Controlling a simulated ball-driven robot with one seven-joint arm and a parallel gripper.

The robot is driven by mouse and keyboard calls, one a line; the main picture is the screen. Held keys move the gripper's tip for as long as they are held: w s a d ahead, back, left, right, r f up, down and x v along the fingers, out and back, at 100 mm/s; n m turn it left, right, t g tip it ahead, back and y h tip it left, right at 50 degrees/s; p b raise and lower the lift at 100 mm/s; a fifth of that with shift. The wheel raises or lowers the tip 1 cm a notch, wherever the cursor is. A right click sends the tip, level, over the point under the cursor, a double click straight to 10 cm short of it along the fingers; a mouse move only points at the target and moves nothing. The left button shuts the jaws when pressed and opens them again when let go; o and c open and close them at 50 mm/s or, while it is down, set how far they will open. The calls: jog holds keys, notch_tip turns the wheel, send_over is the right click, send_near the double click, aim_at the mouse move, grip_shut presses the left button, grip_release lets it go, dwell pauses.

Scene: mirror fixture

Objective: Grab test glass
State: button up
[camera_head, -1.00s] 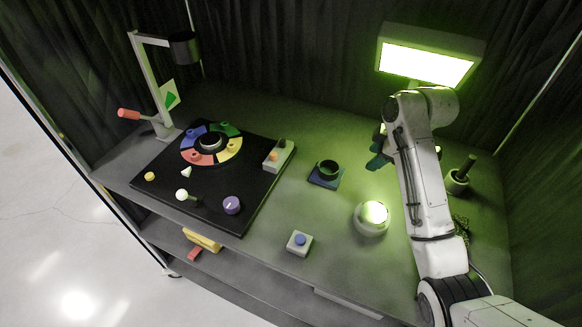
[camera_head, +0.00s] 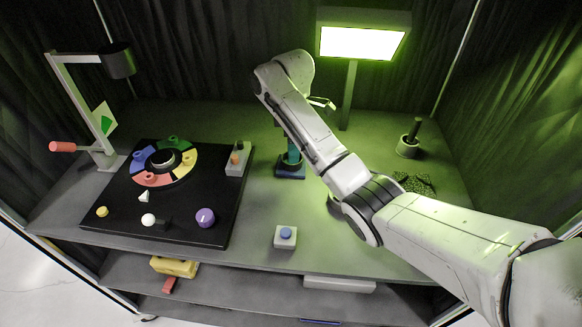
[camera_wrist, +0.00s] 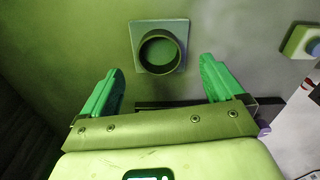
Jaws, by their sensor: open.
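A dark round ring or cup on a square blue-grey base stands on the bench; it may be the test glass (camera_wrist: 161,65) or its holder. I cannot tell whether clear glass sits inside. In the head view the blue base (camera_head: 290,174) shows under my gripper (camera_head: 289,146), partly hidden by it. In the wrist view the ring lies ahead, between the lines of the two green fingers. My gripper (camera_wrist: 158,64) is open and empty, its fingers spread wider than the ring. The height left between fingers and ring is unclear.
A black board (camera_head: 190,215) with a coloured ring and knobs is at left. A blue button box (camera_head: 286,236) stands in front. A lit lamp (camera_head: 362,43) on a post is behind my arm. A dark pot with a rod (camera_head: 409,146) stands at right.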

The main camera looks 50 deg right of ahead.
jog(key=shift+f+p, duration=0.7)
jog(key=shift+f, duration=2.05)
jog(key=c, duration=1.2)
jog(key=shift+c, duration=0.3)
jog(key=shift+w+r, duration=0.1)
